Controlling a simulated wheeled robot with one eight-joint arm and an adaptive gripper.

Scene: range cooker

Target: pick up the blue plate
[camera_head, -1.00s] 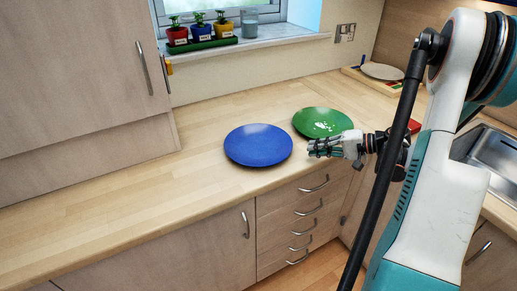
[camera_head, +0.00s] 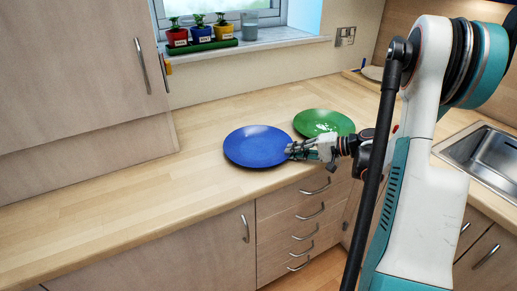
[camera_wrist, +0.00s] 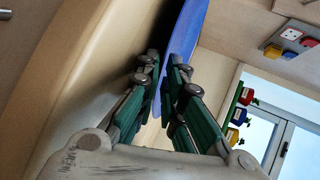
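The blue plate (camera_head: 255,145) lies flat on the wooden worktop in the head view. My gripper (camera_head: 291,150) is at the plate's right rim, low over the worktop's front part. In the wrist view the plate (camera_wrist: 185,32) shows nearly edge-on, and its rim runs in between my two fingers (camera_wrist: 165,62). The fingers are parted, one on each side of the rim. I cannot tell whether either finger touches it.
A green plate (camera_head: 323,122) lies just right of and behind the blue one, close to my gripper. A sink (camera_head: 490,155) is at the right. Potted plants (camera_head: 200,32) stand on the windowsill. The worktop (camera_head: 130,200) left of the blue plate is clear.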

